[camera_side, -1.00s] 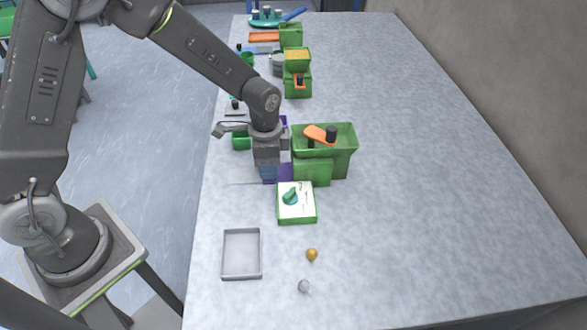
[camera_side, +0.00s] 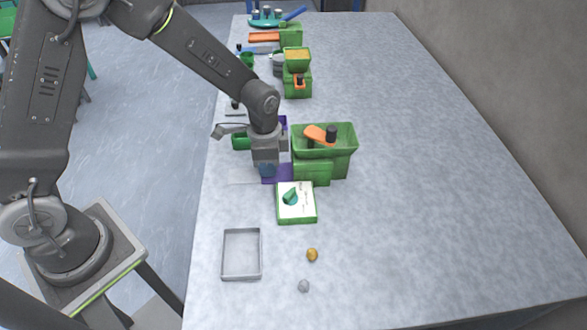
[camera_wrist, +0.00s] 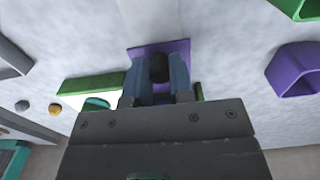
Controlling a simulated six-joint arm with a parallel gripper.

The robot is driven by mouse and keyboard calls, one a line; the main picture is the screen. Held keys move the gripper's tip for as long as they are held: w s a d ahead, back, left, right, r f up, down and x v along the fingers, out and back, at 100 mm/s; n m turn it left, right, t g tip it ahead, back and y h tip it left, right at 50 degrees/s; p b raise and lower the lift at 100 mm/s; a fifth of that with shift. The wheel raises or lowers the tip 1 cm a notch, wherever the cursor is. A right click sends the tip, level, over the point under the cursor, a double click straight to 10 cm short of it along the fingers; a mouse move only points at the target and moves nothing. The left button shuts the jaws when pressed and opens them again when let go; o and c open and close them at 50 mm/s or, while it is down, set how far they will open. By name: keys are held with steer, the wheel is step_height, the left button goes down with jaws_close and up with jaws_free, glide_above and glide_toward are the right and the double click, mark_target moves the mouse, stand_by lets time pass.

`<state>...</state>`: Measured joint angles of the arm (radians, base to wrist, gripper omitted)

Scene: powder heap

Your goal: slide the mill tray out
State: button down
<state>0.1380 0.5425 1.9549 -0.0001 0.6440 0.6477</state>
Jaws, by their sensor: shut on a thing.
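The green mill (camera_side: 340,155) stands on the table, with a wide hopper and an orange crank (camera_side: 316,134) with a black knob on top. A flat purple tray (camera_side: 282,174) lies low at the mill's left side. It also shows in the wrist view (camera_wrist: 183,47). My gripper (camera_side: 267,172) points down over the tray. In the wrist view, its blue fingers (camera_wrist: 160,75) are shut on the tray's dark knob (camera_wrist: 158,66). The fingers hide part of the tray, and I cannot tell how much of it is inside the mill.
A green-edged box with a white top (camera_side: 304,211) stands just in front of the mill. A grey open tray (camera_side: 241,278), a yellow ball (camera_side: 312,254) and a grey lump (camera_side: 304,286) lie nearer. A green cup (camera_side: 241,142) is behind my gripper. The table's right side is clear.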

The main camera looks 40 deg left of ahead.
steer(key=shift+s+a, duration=3.5)
steer(key=shift+a, duration=0.05)
steer(key=c, duration=1.1)
jaws_free()
steer(key=shift+r, duration=3.75)
step_height(320, 180, up, 8)
steer(key=n+t, duration=0.2)
steer(key=n, duration=0.2)
glide_above(225, 178)
steer(key=s, duration=0.4)
steer(key=s+r+n+t, duration=0.1)
steer(key=s+r, duration=0.1)
steer(key=s+d+r+n+t, duration=0.1)
steer(key=s+r+n, duration=0.1)
steer(key=s, duration=0.1)
steer(key=s+r+n+t, duration=0.1)
steer(key=s+r+n, duration=0.1)
steer(key=shift+s+d+r+t, duration=0.3)
steer(key=shift+s+r, duration=0.1)
